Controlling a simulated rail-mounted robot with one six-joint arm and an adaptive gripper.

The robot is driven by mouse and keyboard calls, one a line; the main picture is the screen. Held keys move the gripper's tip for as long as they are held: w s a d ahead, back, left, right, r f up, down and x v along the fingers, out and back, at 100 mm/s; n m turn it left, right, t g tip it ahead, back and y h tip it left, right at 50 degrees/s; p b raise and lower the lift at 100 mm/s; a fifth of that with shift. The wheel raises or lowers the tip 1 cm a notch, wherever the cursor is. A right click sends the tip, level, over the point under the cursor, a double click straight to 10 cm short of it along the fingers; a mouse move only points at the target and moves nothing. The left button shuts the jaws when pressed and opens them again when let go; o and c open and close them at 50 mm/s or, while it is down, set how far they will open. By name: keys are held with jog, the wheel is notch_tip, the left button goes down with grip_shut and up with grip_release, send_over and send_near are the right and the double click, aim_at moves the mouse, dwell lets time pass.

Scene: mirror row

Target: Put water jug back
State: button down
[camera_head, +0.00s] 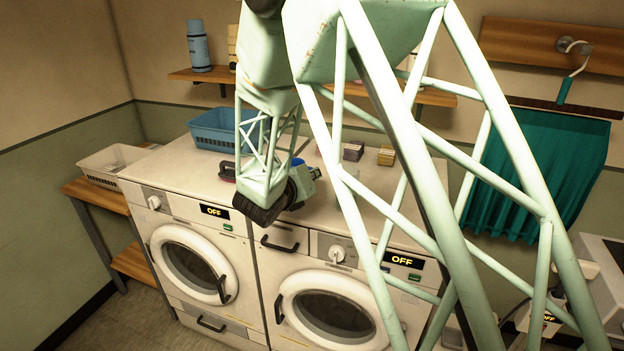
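No water jug can be made out for certain. A small piece of a blue thing (298,162) shows on the machine top just behind the end of my arm; most of it is hidden, and I cannot tell whether it is the jug. My gripper (304,184) is low over the front part of the machine top, beside the blue thing in the picture. It is small and partly covered by my dark wrist, so whether its fingers are open or hold anything does not show.
Two washing machines (190,255) share a pale top (185,178). A blue basket (212,137) and small boxes (386,155) stand at its back. A wall shelf (205,75) holds a blue bottle (198,50). A white basket (100,170) is at left, a teal cloth (545,170) at right.

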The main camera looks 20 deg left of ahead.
jog(key=shift+f, duration=0.5)
jog(key=shift+f, duration=0.2)
jog(key=c, duration=2.7)
grip_release()
jog(key=shift+r, duration=0.25)
jog(key=v, duration=1.2)
jog(key=shift+f, duration=0.1)
